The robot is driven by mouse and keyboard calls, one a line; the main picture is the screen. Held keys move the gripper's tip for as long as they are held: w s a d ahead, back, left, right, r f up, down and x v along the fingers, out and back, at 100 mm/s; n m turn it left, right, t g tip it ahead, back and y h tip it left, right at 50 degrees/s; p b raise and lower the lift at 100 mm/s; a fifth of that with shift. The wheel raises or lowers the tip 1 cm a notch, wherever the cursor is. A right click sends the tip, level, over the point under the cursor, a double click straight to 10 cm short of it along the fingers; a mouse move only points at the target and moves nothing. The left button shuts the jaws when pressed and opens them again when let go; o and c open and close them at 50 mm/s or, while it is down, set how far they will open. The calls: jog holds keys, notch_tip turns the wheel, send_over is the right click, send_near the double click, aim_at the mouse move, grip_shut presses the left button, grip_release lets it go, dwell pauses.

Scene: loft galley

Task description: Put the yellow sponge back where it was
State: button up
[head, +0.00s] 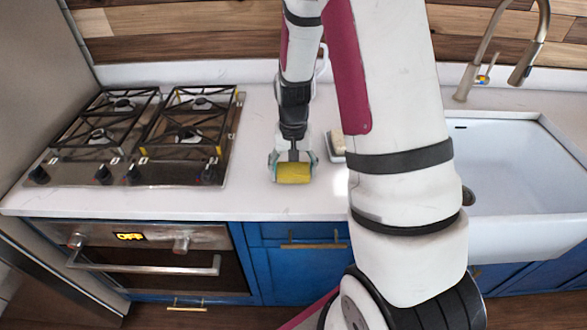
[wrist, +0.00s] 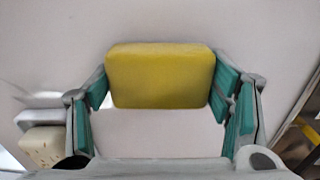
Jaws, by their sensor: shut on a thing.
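The yellow sponge (head: 293,174) is between the fingers of my gripper (head: 293,168), over the white counter between the stove and the sink in the head view. In the wrist view the sponge (wrist: 160,76) is a rounded yellow block, and the teal finger pads of my gripper (wrist: 160,92) press on its left and right ends. The head view does not clearly show whether the sponge touches the counter. The place where it was before cannot be told from these frames.
A pale speckled block (wrist: 45,147) on a light dish (wrist: 40,117) lies left in the wrist view; the dish, partly hidden by my arm, shows right of my gripper (head: 337,146). The stove (head: 140,135) stands left, the white sink (head: 515,165) right.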

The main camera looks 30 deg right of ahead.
aim_at(293, 168)
jog(key=shift+f, duration=0.1)
jog(key=o, duration=1.1)
jog(key=shift+o, duration=0.2)
notch_tip(293, 168, up, 12)
jog(key=s+a+r+n+t, duration=0.25)
jog(key=s+a+r, duration=0.45)
jog(key=r, duration=0.4)
jog(key=s+a+r+n+t, duration=0.1)
jog(key=s+a+r+n, duration=0.1)
jog(key=s, duration=0.3)
jog(key=s+a+r+n+t, duration=0.1)
jog(key=s+a+r+n, duration=0.1)
jog(key=s, duration=0.3)
jog(key=shift+s+a+r+t+b, duration=0.4)
jog(key=shift+a+r, duration=0.1)
jog(key=shift+a, duration=0.3)
